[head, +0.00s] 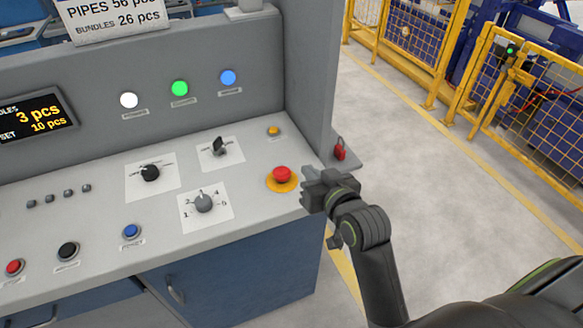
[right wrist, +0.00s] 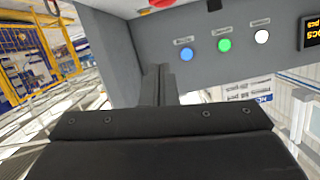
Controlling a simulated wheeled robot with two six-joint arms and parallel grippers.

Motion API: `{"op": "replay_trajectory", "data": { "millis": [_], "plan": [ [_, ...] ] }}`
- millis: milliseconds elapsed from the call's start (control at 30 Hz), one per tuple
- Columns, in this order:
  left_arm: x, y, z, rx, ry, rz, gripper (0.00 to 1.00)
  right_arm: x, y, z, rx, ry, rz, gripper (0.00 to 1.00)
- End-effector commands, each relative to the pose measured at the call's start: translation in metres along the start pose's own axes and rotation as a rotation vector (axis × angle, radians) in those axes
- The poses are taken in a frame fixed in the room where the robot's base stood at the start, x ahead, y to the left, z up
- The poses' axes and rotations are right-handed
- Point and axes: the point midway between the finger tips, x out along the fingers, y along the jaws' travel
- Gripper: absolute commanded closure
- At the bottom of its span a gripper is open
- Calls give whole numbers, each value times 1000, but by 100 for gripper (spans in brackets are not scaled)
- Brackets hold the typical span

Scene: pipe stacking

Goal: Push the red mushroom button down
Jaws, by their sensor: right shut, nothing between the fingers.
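The red mushroom button (head: 282,174) stands on a yellow round base (head: 282,186) near the right end of the grey console top. My right gripper (head: 306,190) is just to the right of the button in the head view, shut and empty, its fingers toward the console. I cannot tell whether it touches the button. In the right wrist view the shut fingers (right wrist: 158,85) stand up in the middle, and a red part (right wrist: 162,3) is cut off at the top edge. My left gripper is not in view.
The console has a grey dial (head: 203,203), black switches (head: 150,173), a blue button (head: 131,231) and a small yellow button (head: 273,131). A grey side wall (head: 306,70) rises behind. A red padlock-like part (head: 340,150) is at the right ledge. Open floor and yellow fencing (head: 400,40) lie right.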

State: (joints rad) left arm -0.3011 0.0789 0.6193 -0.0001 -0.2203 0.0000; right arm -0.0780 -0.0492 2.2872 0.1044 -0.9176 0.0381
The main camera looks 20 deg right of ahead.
Motion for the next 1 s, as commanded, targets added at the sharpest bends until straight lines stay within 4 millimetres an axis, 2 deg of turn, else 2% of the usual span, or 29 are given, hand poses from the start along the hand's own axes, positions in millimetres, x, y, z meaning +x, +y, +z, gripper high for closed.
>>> {"op": "replay_trajectory", "data": {
  "millis": [600, 733, 1000],
  "plan": [
    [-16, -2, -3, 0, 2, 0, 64, 94, 0, -1, -2, 0, 0, 100],
    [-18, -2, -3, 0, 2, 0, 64, 96, 0, 23, 1, -5, 2, 100],
    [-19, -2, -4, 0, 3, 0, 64, 101, 0, 38, 0, 0, 0, 100]
  ]
}}
